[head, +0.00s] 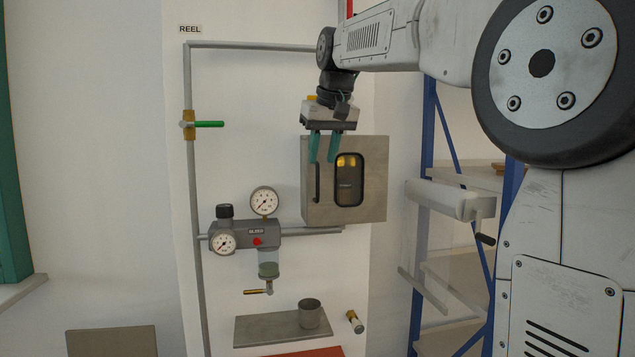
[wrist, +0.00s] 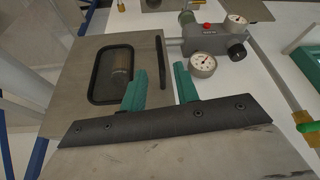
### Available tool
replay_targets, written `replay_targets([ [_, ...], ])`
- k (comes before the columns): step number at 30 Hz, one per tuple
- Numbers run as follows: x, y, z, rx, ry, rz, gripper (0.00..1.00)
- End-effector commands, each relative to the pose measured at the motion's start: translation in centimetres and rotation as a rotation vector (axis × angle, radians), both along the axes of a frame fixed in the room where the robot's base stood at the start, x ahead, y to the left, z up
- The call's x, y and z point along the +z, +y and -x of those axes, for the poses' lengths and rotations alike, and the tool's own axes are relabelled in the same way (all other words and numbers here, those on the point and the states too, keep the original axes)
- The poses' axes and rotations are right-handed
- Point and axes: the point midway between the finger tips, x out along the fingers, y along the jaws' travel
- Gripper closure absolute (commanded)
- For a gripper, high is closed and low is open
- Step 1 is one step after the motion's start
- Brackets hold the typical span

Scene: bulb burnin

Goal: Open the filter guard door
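The filter guard door (head: 371,203) is the grey metal front of a box on the wall panel, and it looks shut. It has a dark-framed window (head: 349,180) with a yellowish thing behind it, and an upright black bar handle (head: 317,182) near its left edge. In the wrist view the door (wrist: 75,65) fills the left, with the handle (wrist: 160,62) beyond the fingertips and between their lines. My gripper (head: 323,160) has green fingers, apart and empty, in front of the door's top near the handle. Its fingers (wrist: 160,82) also show apart in the wrist view. I see no contact with the handle.
A regulator (head: 243,235) with two round gauges and a bowl is mounted left of and below the box. A pipe (head: 188,90) with a green-handled valve (head: 208,124) runs further left. A shelf with a metal cup (head: 309,314) sits below. A blue rack (head: 427,140) stands right.

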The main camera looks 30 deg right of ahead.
Motion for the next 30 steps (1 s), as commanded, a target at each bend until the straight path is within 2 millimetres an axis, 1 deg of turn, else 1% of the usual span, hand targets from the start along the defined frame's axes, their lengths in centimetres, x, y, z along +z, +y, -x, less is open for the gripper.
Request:
replay_targets([
  [1, -0.8, 0.0, -0.2, 0.004, 0.007, 0.000, 0.69],
  [9, -4.8, -0.1, -1.8, 0.004, 0.009, 0.000, 0.69],
  [12, -5.9, -0.2, -2.3, 0.003, 0.007, -0.001, 0.69],
  [17, -6.9, -0.2, -2.7, 0.003, 0.006, 0.000, 0.69],
  [25, -7.1, -0.3, -2.7, 0.003, 0.005, 0.001, 0.69],
  [28, -7.0, -0.3, -2.7, 0.003, 0.005, 0.001, 0.97],
  [29, -7.0, -0.3, -2.7, 0.003, 0.005, 0.001, 1.00],
  [30, -7.0, -0.3, -2.7, 0.003, 0.005, 0.001, 1.00],
])
